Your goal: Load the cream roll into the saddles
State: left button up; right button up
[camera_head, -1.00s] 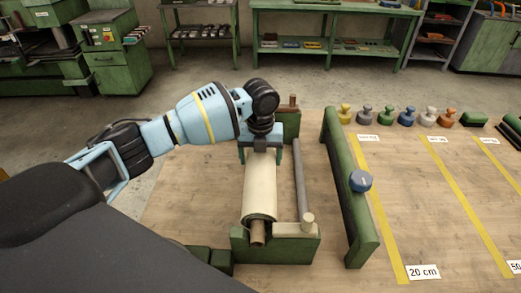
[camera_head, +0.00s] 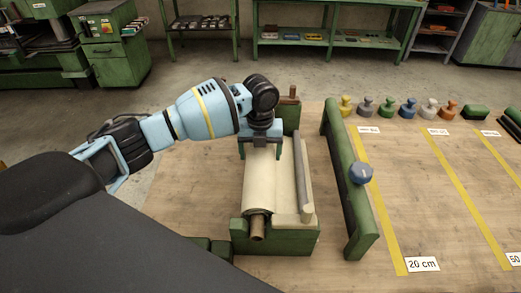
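The cream roll (camera_head: 257,190) lies lengthwise in the left part of a green stand, its brown core end (camera_head: 257,228) showing at the front saddle (camera_head: 285,240). A cream sheet (camera_head: 285,185) spans from the roll to the grey bar (camera_head: 303,170) on its right. My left gripper (camera_head: 260,152) points down over the far part of the roll, with its teal fingers on either side. I cannot tell whether they touch it. The far core end is hidden behind the gripper. The rear saddle (camera_head: 291,118) shows partly. My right gripper is not in view.
A green crossbar with a blue knob (camera_head: 360,173) stands right of the stand. Beyond it are yellow tape lines (camera_head: 385,210) with distance labels. Several coloured knobbed pieces (camera_head: 386,106) line the table's back edge. The tabletop between the tapes is clear.

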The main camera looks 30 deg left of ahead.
pick_arm(q)
jog(key=o, duration=2)
jog(key=shift+r, duration=0.15)
notch_tip(320, 180, up, 13)
jog(key=shift+r, duration=0.1)
jog(key=shift+s+d, duration=0.1)
